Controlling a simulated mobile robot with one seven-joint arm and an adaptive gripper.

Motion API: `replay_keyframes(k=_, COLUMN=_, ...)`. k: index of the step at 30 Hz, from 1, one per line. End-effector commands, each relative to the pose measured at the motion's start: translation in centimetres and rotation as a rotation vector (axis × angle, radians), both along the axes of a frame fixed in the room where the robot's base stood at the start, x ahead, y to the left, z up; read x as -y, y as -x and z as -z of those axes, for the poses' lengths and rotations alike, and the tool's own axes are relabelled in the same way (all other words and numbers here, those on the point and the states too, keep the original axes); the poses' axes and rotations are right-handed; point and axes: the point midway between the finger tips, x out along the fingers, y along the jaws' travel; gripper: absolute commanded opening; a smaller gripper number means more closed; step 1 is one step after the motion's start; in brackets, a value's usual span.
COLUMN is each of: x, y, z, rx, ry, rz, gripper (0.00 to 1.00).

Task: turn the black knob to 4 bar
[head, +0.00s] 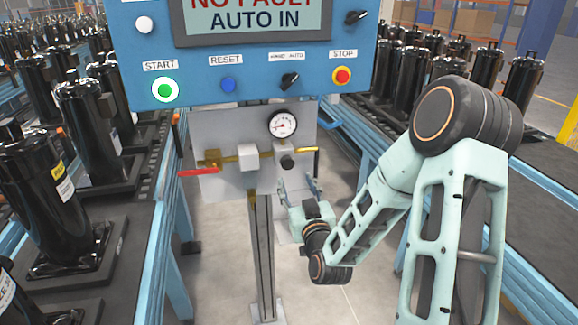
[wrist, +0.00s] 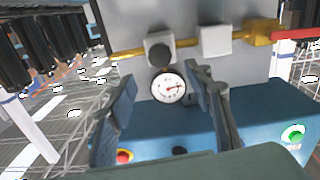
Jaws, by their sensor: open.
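The black knob (head: 287,162) sits on a small grey regulator block under a round white gauge (head: 282,124) on the grey panel. The gauge has a red needle; its numbers are too small to read. My gripper (head: 298,188) is open and empty, just below the knob in the head view. In the wrist view, where the panel appears upside down, the knob (wrist: 158,52) and the gauge (wrist: 168,87) show between and beyond my two spread fingers (wrist: 162,78). The fingers appear apart from the knob.
A brass pipe with a red lever (head: 198,172) and a white block (head: 248,157) lies left of the knob. The blue control box (head: 250,72) hangs above. Conveyors with black compressors (head: 92,135) flank both sides. Open floor lies below the panel.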

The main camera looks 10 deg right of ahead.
Motion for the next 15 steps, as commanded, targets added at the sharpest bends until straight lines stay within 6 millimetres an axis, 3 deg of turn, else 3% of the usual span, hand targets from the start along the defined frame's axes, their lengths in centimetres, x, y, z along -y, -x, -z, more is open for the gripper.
replay_keyframes(k=9, x=-0.3, y=-5.7, z=-0.2, rx=0.000, ry=-0.003, rz=0.000, gripper=0.47)
replay_keyframes(k=15, x=-0.4, y=-7.8, z=-0.1, rx=-0.001, ry=-0.001, rz=0.000, gripper=0.47)
